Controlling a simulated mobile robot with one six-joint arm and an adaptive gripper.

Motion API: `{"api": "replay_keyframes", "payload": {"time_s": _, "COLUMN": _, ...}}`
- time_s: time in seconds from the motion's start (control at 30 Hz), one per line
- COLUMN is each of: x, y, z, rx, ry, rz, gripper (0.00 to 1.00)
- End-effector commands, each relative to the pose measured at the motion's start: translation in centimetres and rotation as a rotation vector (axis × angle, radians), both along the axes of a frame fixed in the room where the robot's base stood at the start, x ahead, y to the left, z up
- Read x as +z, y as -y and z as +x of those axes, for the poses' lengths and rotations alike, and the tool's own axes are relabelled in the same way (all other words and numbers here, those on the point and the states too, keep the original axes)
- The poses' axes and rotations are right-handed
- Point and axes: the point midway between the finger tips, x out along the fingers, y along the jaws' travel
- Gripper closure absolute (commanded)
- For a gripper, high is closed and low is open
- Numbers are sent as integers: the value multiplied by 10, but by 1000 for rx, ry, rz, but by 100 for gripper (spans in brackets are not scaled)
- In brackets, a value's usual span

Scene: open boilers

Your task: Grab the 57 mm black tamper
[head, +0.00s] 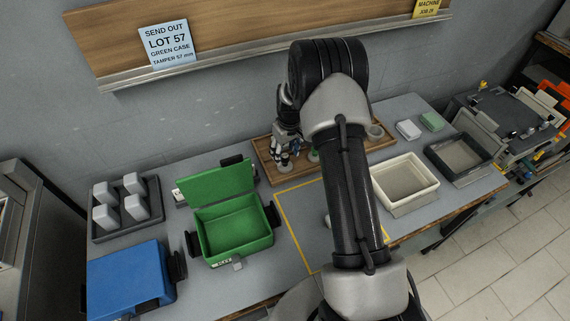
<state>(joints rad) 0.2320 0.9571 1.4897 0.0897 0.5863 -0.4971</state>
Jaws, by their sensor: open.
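A wooden tray (262,151) at the back of the bench holds several small pieces that look like tampers. Part of a green piece (313,155) shows beside my arm. My gripper (283,154) is open, pointing down over the left part of the tray. Dark and pale shapes sit right at its fingertips; I cannot tell which are fingers and which are tamper. The 57 mm black tamper cannot be singled out. My arm hides the middle of the tray.
An open green case (236,222) stands left of a yellow-outlined area. A blue case (130,282) and a dark tray of grey blocks (127,208) are further left. A cream bin (404,184) and dark bin (459,157) stand right. A sign (167,43) reads LOT 57, green case, tamper 57 mm.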

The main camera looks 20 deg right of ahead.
Motion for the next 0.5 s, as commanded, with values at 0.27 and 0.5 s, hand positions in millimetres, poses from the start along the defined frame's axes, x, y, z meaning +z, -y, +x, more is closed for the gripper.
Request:
{"api": "replay_keyframes", "payload": {"time_s": 0.27, "x": -37, "y": 1, "z": 5, "rx": 0, "ry": 0, "rz": 0, "gripper": 49}}
{"api": "replay_keyframes", "payload": {"time_s": 0.5, "x": -36, "y": 1, "z": 5, "rx": 0, "ry": 0, "rz": 0, "gripper": 52}}
